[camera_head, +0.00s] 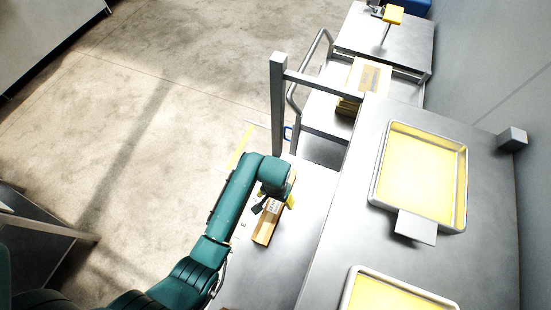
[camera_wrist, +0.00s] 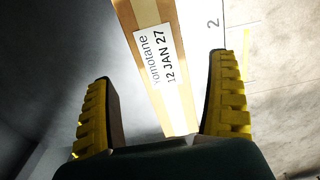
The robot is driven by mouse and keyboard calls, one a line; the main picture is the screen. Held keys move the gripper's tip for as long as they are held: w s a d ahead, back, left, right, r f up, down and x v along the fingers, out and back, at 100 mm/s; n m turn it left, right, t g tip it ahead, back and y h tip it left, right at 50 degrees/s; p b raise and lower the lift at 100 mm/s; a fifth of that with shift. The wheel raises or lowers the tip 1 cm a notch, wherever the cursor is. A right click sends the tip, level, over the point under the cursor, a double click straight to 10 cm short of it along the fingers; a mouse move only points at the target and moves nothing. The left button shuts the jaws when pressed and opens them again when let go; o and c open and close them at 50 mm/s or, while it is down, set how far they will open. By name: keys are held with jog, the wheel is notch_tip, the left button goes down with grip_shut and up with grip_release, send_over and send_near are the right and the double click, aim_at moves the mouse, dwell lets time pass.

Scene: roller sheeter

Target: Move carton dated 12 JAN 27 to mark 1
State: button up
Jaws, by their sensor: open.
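The carton (camera_wrist: 150,15) shows in the wrist view with a white label (camera_wrist: 163,62) reading "12 JAN 27". It is tan and long, and runs between my two yellow ribbed fingers. My gripper (camera_wrist: 160,68) is open, with one finger on each side of the carton and gaps visible on both sides. In the head view the carton (camera_head: 265,229) lies on the lower metal surface, partly hidden under my gripper (camera_head: 273,204). I cannot make out mark 1.
A metal post (camera_head: 278,105) stands beyond my arm. To the right, a raised metal table (camera_head: 355,200) holds yellow-filled trays (camera_head: 378,180). A cart (camera_head: 325,118) with stacked boxes (camera_head: 350,104) stands at the back. Open floor lies left.

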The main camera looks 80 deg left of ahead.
notch_tip(320, 180, up, 7)
jog(key=shift+f, duration=0.2)
dwell(0.4)
